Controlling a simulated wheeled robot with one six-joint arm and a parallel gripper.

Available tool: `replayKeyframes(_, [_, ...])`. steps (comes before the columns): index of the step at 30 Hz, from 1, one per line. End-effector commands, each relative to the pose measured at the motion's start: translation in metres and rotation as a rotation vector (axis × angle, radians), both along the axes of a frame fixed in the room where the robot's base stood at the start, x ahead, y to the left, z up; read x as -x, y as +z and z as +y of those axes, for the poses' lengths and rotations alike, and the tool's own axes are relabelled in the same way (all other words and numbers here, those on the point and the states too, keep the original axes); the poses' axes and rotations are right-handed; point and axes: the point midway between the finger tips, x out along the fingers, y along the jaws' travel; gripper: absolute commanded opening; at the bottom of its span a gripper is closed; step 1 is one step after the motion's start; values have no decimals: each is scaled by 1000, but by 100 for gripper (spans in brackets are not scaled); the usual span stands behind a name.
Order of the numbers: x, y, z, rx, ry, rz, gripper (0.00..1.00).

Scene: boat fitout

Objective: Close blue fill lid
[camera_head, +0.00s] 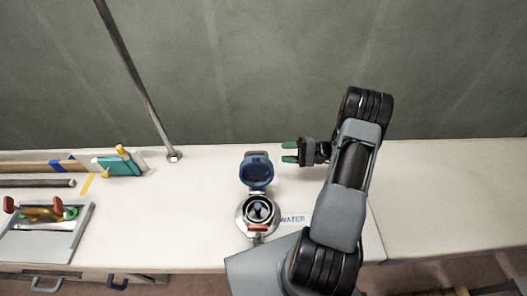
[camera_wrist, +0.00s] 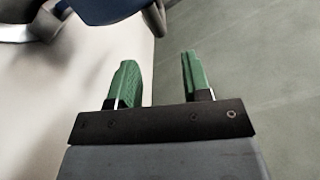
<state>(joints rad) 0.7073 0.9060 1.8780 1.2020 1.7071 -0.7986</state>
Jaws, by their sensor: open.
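The blue fill lid (camera_head: 256,171) stands raised behind the round metal fill opening (camera_head: 258,211) on the white deck. The opening's ring and dark throat are uncovered. A label reading "WATER" (camera_head: 293,219) lies just right of the opening. My gripper (camera_head: 289,152) is open and empty, with green fingertips pointing left, just right of and slightly behind the raised lid, apart from it. In the wrist view, the two green fingers (camera_wrist: 154,80) are spread with nothing between them. Part of the blue lid (camera_wrist: 105,8) and some of the metal fitting (camera_wrist: 30,25) show at the top left.
A metal pole (camera_head: 140,85) rises from the deck left of the lid. A teal block with yellow clamps (camera_head: 120,165) and a grey tray of tools (camera_head: 70,245) lie further left. A grey-green wall (camera_head: 260,70) stands behind. The deck right of my arm is clear.

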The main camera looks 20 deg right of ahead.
Motion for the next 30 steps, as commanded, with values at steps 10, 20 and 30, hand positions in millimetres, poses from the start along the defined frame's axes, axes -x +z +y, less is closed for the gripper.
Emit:
replayKeyframes(10, [-18,2,59,0,4,3,44])
replayKeyframes(20, [-26,0,82,2,1,3,44])
replayKeyframes(30, [-27,0,83,1,1,2,42])
